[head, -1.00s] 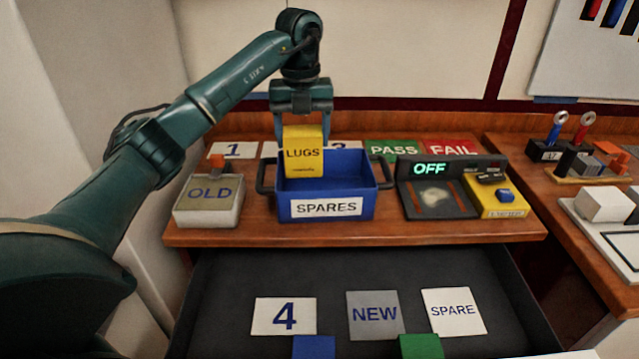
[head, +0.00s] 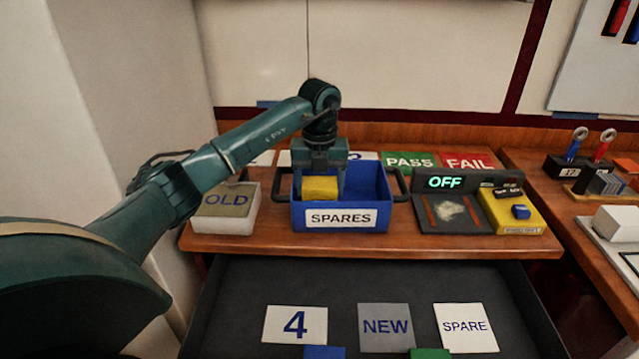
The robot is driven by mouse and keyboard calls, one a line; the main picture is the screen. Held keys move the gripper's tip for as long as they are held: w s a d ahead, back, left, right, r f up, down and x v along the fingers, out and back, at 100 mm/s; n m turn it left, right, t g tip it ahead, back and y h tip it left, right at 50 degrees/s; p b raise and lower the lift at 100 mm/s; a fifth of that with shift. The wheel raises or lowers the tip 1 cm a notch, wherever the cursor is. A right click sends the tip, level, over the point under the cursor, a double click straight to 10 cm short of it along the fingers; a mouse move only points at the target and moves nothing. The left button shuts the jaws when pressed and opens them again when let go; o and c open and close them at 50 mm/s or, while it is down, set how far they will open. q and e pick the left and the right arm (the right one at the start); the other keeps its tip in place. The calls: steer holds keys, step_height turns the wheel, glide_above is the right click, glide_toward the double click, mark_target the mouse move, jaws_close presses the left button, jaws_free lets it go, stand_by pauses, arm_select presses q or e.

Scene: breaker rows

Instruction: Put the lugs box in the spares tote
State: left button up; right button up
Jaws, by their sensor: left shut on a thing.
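The yellow lugs box (head: 320,187) is down inside the left part of the blue spares tote (head: 341,217). The tote's front wall hides the box's lower part and its label. My left gripper (head: 320,173) reaches down into the tote and is shut on the box; its fingertips are mostly hidden by the box. I cannot tell if the box touches the tote's floor. The right part of the tote looks empty. My right gripper is not in view.
The OLD bin (head: 226,207) stands left of the tote. The tester marked OFF (head: 445,182) and a yellow device (head: 513,212) stand to its right. In front is a dark open drawer (head: 385,281) with 4, NEW and SPARE cards.

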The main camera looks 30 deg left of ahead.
arm_select(q)
steer(key=o, duration=0.9)
steer(key=shift+f, duration=0.1)
steer(key=shift+c, duration=0.2)
step_height(320, 180, up, 12)
steer(key=shift+r, duration=0.2)
steer(key=shift+s+f, duration=0.1)
